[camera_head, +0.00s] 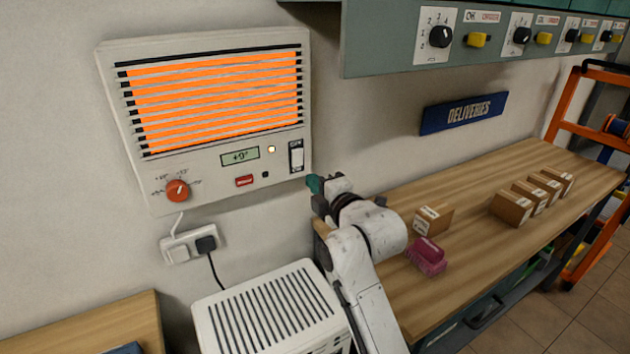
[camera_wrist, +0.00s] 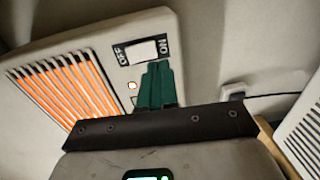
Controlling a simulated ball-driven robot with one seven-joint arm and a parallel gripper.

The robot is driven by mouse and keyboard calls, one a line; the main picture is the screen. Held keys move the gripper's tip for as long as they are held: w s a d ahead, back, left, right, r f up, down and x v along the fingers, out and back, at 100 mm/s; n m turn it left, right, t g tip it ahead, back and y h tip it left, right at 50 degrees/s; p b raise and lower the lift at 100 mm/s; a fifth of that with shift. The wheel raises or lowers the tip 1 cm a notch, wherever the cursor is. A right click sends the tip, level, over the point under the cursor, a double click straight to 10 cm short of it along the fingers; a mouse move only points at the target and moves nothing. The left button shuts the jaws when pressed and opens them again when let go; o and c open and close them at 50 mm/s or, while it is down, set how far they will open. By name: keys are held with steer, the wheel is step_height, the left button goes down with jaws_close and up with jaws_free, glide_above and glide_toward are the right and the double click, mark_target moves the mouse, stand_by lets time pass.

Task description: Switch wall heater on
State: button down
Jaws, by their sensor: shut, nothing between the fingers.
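The wall heater (camera_head: 205,180) is a white panel on the wall with a grille (camera_head: 220,92) glowing orange. Its white rocker switch (camera_head: 297,156) is at the lower right, marked OFF and ON; it also shows in the wrist view (camera_wrist: 142,50). An indicator light (camera_head: 271,149) beside it is lit, and the display (camera_head: 240,155) reads about +9°. A red knob (camera_head: 177,190) is at the lower left. My gripper (camera_head: 313,184) is shut and empty, just right of and below the switch. In the wrist view its green fingertips (camera_wrist: 158,66) are close to the ON end; contact cannot be told.
A plugged socket (camera_head: 190,243) is below the heater. A white slatted unit (camera_head: 268,312) stands below my gripper. A wooden bench (camera_head: 450,255) at right holds several cardboard boxes (camera_head: 511,207) and a pink item (camera_head: 427,254). A cabinet with knobs (camera_head: 400,40) overhangs at upper right.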

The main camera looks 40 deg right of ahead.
steer(key=f+b+v, duration=0.1)
steer(key=v, duration=0.7)
steer(key=shift+s+f+b, duration=0.2)
steer(key=shift+f+b, duration=0.2)
steer(key=s+a+f+m+g+y, duration=0.2)
steer(key=s+a+f+m+g, duration=0.25)
steer(key=f, duration=0.55)
steer(key=s+a+f+m+g+y, duration=0.1)
steer(key=s+a+f+m+g, duration=0.35)
steer(key=f, duration=0.65)
steer(key=s+a+f+m+g, duration=0.1)
steer(key=s+f+m+g, duration=0.1)
steer(key=s, duration=0.3)
steer(key=s+a+f+m+g+y, duration=0.1)
steer(key=s+a+f+m+g, duration=0.1)
steer(key=s+f, duration=0.2)
steer(key=s+a+f+m+g, duration=0.1)
steer(key=s+f+m+g, duration=0.1)
steer(key=s, duration=0.6)
steer(key=shift+a+f, duration=0.3)
steer(key=shift+f, duration=0.15)
